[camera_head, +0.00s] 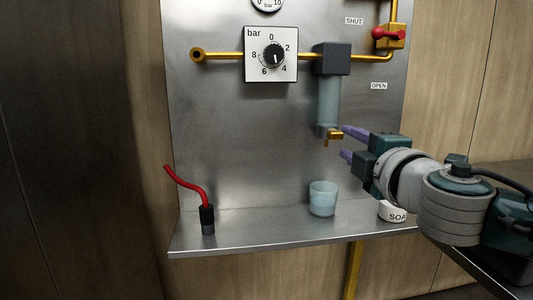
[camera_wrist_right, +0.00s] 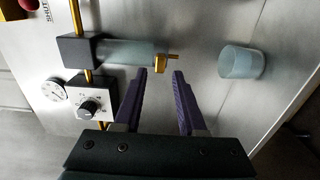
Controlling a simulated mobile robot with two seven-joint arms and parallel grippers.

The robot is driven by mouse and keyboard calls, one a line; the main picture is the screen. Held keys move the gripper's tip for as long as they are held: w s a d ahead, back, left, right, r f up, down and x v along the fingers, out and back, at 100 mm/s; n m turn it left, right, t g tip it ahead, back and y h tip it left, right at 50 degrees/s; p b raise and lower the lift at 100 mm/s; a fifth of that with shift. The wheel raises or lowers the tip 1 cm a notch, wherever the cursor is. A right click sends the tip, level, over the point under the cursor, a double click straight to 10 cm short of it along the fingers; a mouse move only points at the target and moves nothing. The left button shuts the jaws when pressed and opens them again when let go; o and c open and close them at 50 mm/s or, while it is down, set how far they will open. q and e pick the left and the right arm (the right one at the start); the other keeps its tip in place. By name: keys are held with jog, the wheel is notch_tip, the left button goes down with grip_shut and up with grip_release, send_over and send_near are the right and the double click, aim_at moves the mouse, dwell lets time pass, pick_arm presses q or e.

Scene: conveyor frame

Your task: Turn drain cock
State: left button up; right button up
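The brass drain cock (camera_head: 334,135) sticks out at the bottom of the clear filter bowl (camera_head: 328,101), which hangs under a dark grey head (camera_head: 331,59). The drain cock also shows in the right wrist view (camera_wrist_right: 168,62), just beyond the fingertips. My right gripper (camera_head: 344,142) is open, its purple fingers pointing at the cock from the right, with nothing visible between them. In the right wrist view its fingers (camera_wrist_right: 159,72) are spread, with the cock ahead of the gap. Whether a finger touches the cock I cannot tell. My left gripper is not in view.
A translucent cup (camera_head: 323,199) stands on the metal shelf (camera_head: 250,234) below the cock. A white container marked SOA (camera_head: 393,212) is partly behind my right arm. A red hose (camera_head: 188,184) stands at left. A pressure dial (camera_head: 271,54) and red-handled valve (camera_head: 389,35) are above.

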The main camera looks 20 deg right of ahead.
aim_at(337, 136)
jog(key=shift+b+x, duration=0.9)
jog(key=shift+x, duration=1.4)
grip_shut()
